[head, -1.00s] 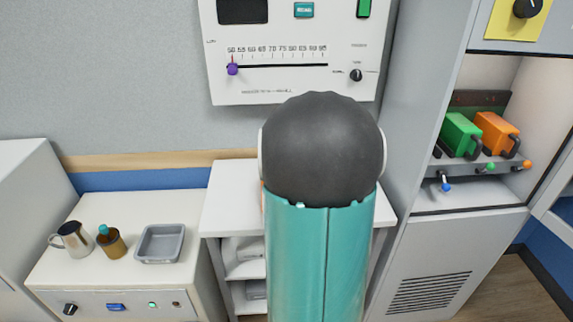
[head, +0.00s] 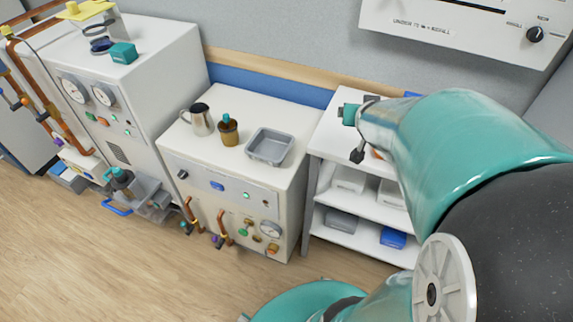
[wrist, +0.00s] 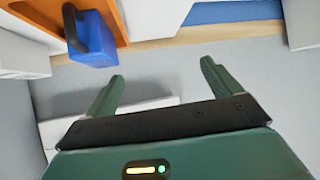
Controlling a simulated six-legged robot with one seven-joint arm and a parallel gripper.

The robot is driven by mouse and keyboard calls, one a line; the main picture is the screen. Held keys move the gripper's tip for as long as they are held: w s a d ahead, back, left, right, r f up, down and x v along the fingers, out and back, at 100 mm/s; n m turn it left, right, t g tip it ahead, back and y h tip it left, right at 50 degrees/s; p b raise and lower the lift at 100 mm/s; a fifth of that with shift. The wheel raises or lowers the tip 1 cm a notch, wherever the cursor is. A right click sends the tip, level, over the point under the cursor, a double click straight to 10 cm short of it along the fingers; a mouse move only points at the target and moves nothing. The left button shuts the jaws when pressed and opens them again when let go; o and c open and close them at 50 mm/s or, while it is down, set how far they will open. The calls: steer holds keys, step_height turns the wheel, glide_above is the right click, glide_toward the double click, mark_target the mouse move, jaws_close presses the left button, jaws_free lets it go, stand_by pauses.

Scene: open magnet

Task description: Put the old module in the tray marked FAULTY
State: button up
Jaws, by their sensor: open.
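A blue module (wrist: 93,42) with a dark looped handle is at the upper left of the wrist view. It is in or against an orange tray-like thing (wrist: 40,10); I cannot tell which. No FAULTY mark is readable. My gripper (wrist: 162,70) is open and empty, with the module apart from it, beyond and to the left of its fingers. In the head view my arm reaches over the white shelf unit (head: 328,128) and hides most of its top. A bit of blue (head: 412,94) and a bit of orange (head: 377,154) show beside the arm.
A grey tray (head: 270,160), a brown bottle (head: 228,130) and a metal jug (head: 201,120) stand on a white cabinet left of the shelf. A gauge-fronted machine (head: 110,85) stands further left. Floor (head: 120,260) in front is clear.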

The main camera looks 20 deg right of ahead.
steer(key=s+a+r+n+g+y, duration=0.1)
steer(key=s+a, duration=0.4)
steer(key=a, duration=0.8)
steer(key=s+a+r+n+g+y, duration=0.2)
steer(key=s+a+n+y, duration=0.3)
steer(key=a, duration=0.8)
steer(key=shift+s+a+r+n, duration=0.35)
steer(key=shift+s+r, duration=0.2)
steer(key=shift+s, duration=0.2)
